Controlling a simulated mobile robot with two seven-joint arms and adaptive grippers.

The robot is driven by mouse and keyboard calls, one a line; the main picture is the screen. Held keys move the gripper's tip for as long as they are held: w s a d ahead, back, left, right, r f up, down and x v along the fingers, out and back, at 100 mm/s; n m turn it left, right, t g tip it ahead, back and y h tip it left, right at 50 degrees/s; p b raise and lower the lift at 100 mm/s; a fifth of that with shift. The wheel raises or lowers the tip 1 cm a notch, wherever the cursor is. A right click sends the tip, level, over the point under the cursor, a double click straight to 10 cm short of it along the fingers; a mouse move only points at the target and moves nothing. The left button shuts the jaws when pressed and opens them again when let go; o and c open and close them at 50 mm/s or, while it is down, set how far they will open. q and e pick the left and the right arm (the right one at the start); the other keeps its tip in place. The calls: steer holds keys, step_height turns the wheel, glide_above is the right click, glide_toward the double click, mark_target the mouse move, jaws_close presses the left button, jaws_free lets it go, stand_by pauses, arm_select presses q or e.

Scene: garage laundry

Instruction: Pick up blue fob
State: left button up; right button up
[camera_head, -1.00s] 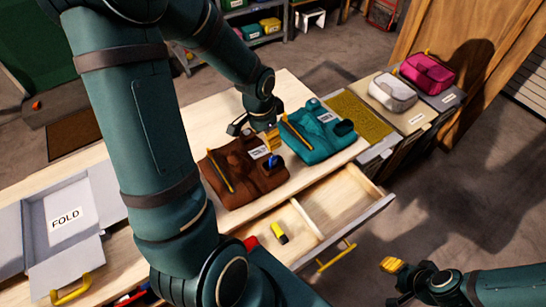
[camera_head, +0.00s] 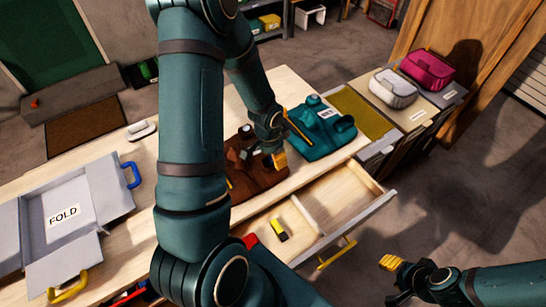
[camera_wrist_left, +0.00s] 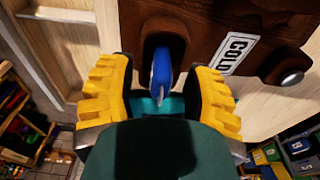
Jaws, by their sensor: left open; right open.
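The blue fob (camera_wrist_left: 160,75) shows in the left wrist view, standing at a dark recess in the edge of the brown item (camera_wrist_left: 205,20) labelled "COLD". My left gripper (camera_wrist_left: 165,95) is open, with one yellow-padded finger on each side of the fob. I see no clear contact between the fingers and the fob. In the head view the left gripper (camera_head: 273,150) is over the brown item (camera_head: 250,180) on the wooden table, and the fob is hidden there. My right gripper (camera_head: 394,280) is open and empty at the lower right, away from the table.
A teal item (camera_head: 320,135) lies right of the brown one. An open drawer (camera_head: 340,205) holds a yellow-black object (camera_head: 278,230). A grey folding board (camera_head: 108,195) marked "FOLD" is at left. White (camera_head: 393,88) and pink (camera_head: 428,69) pouches sit at the back right.

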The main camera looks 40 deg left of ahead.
arm_select(q)
steer(key=shift+o, duration=0.2)
jaws_close()
